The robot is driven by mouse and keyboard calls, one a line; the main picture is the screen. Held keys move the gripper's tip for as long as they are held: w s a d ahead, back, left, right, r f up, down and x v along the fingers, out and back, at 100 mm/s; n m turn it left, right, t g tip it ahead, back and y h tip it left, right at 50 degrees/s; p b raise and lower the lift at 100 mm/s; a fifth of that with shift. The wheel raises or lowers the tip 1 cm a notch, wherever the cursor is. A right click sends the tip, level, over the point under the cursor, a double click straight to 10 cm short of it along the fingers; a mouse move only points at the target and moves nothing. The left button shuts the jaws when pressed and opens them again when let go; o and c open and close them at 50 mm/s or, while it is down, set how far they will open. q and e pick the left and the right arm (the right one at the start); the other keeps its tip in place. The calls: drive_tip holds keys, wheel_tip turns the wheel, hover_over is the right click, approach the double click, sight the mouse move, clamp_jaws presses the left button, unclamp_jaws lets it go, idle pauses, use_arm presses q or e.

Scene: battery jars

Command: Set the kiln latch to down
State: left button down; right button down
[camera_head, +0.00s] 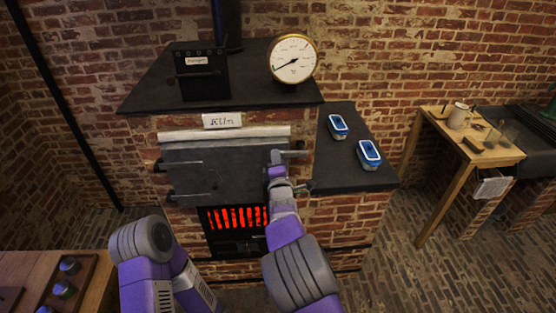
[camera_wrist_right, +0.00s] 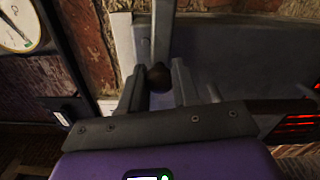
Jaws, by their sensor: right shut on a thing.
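The kiln (camera_head: 330,215) is a brick block with a dark grey door (camera_head: 215,165) and a white sign reading "Kiln" (camera_head: 222,120). At the door's right edge is the grey latch (camera_head: 292,153); its bar seems to lie about level, pointing right. My right gripper (camera_head: 277,165) is at the latch, seen from behind, and partly hides it. In the right wrist view its fingers (camera_wrist_right: 157,88) are shut around a dark knob (camera_wrist_right: 158,75) at the end of a grey bar (camera_wrist_right: 163,30). My left gripper is out of view.
Red glowing bars (camera_head: 237,217) show below the door. A round gauge (camera_head: 293,58) and a black box (camera_head: 200,73) stand on the kiln top. Two blue-and-white devices (camera_head: 338,126) (camera_head: 369,154) lie on the side ledge. A wooden table (camera_head: 470,155) stands right, a jar tray (camera_head: 90,290) lower left.

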drive_tip(key=shift+f+n, duration=0.2)
drive_tip(key=shift+n, duration=0.3)
drive_tip(key=shift+f, duration=0.1)
drive_tip(key=c, duration=0.8)
unclamp_jaws()
drive_tip(key=shift+f, duration=0.1)
drive_tip(key=s, duration=0.5)
drive_tip(key=s+d+b, duration=0.1)
drive_tip(key=s, duration=0.1)
drive_tip(key=shift+s+d, duration=0.1)
drive_tip(key=shift+s, duration=0.15)
drive_tip(key=shift+f, duration=0.1)
